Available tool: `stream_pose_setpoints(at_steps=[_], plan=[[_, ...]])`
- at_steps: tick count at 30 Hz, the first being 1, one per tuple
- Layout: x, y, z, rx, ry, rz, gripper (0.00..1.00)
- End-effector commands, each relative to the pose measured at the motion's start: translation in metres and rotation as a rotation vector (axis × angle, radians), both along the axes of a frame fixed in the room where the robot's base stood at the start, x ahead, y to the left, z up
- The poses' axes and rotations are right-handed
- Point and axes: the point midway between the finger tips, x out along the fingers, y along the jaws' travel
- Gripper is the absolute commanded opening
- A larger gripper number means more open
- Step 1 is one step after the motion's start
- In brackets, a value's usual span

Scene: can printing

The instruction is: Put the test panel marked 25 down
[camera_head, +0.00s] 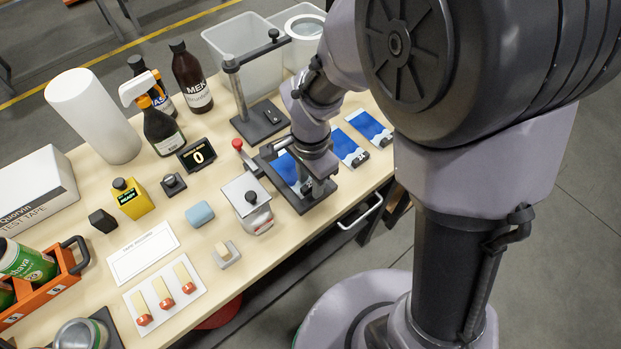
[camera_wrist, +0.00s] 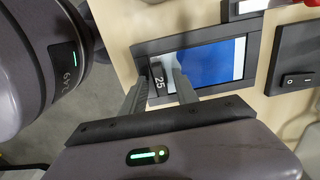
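The test panel marked 25 (camera_wrist: 208,64) is blue and white with a dark tab bearing the number. It lies flat within a dark rectangular frame, and in the head view (camera_head: 284,168) my wrist partly covers it. My gripper (camera_wrist: 160,80) is at the tab end, with one finger on each side of the tab and the fingertips close against it; it appears shut on the tab. In the head view my gripper (camera_head: 306,186) is over the near right part of the frame (camera_head: 301,207).
Two more blue panels (camera_head: 347,147) (camera_head: 370,126) lie to the right. A switch box (camera_wrist: 297,80) and a red-knobbed lever (camera_head: 238,144) are close by. A stand with a post (camera_head: 241,95) is behind, and a metal-topped device (camera_head: 246,195) is to the left.

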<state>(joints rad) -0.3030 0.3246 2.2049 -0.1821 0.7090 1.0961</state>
Motion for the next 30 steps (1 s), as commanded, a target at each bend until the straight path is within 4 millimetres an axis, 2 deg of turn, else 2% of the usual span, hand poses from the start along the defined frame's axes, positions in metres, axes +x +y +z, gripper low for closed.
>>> stream_pose_setpoints(at_steps=[5, 8, 15, 18, 23, 24, 26, 30], plan=[[0.0, 0.0, 0.001, 0.0, 0.0, 0.0, 0.36], [0.001, 0.0, 0.015, 0.0, -0.002, 0.001, 0.36], [0.001, 0.0, 0.085, 0.001, -0.004, 0.0, 0.36], [0.0, 0.0, 0.107, 0.001, -0.003, 0.0, 0.36], [-0.001, -0.002, 0.127, 0.005, -0.007, 0.006, 0.36], [-0.004, -0.005, 0.136, 0.015, -0.026, 0.023, 0.36], [-0.013, -0.015, 0.158, 0.043, -0.077, 0.076, 0.36], [-0.055, -0.046, 0.214, 0.087, -0.279, 0.283, 0.36]])
